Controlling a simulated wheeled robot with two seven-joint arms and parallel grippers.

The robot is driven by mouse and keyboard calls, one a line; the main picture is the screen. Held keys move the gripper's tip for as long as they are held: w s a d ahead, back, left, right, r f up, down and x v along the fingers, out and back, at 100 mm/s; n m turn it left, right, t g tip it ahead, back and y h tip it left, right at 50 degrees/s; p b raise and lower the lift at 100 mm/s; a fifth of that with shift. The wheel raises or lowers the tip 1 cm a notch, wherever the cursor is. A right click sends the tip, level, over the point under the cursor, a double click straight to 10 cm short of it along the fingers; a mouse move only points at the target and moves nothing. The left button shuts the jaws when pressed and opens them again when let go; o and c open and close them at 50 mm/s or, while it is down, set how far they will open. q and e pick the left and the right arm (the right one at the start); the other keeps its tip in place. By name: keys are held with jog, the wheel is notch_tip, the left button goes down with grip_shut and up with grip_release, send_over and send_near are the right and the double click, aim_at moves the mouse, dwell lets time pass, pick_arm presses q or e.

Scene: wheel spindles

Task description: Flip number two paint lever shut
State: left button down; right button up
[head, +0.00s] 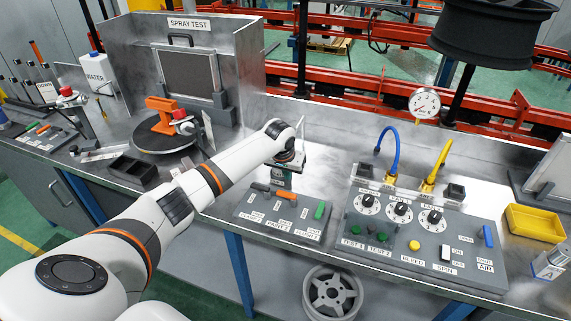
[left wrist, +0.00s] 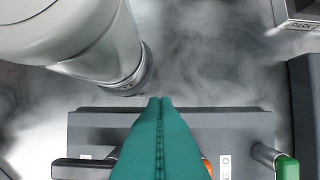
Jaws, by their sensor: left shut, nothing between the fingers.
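The paint lever box (head: 285,220) is a grey panel on the bench, with a dark lever (head: 262,187), an orange lever (head: 287,195) and a green lever (head: 320,209) in a row. The middle label seems to read PAINT 2, by the orange lever. My left gripper (head: 281,181), with teal fingers, is shut and empty just above the box's back edge, near the orange lever. In the left wrist view the shut fingers (left wrist: 157,110) hide most of the orange lever (left wrist: 207,166). The dark lever (left wrist: 85,168) and green lever (left wrist: 287,167) flank them. Contact cannot be told.
A control panel (head: 425,245) with knobs and buttons stands right of the box, with blue (head: 393,145) and yellow hoses (head: 440,155) behind it. The spray booth (head: 240,75) and turntable (head: 163,140) are to the left. A yellow tray (head: 535,224) sits far right.

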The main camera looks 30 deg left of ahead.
pick_arm(q)
jog(key=shift+x, duration=0.75)
jog(key=shift+f+p, duration=0.2)
jog(key=shift+p, duration=0.15)
jog(key=s, duration=0.1)
jog(key=s+p, duration=0.1)
jog(key=s, duration=0.1)
jog(key=shift+d+r, duration=0.1)
jog(key=shift+d, duration=0.2)
jog(key=shift+s+d+p, duration=0.15)
jog(key=shift+s+p, duration=0.25)
jog(key=shift+d, duration=0.1)
jog(key=shift+n+p, duration=0.3)
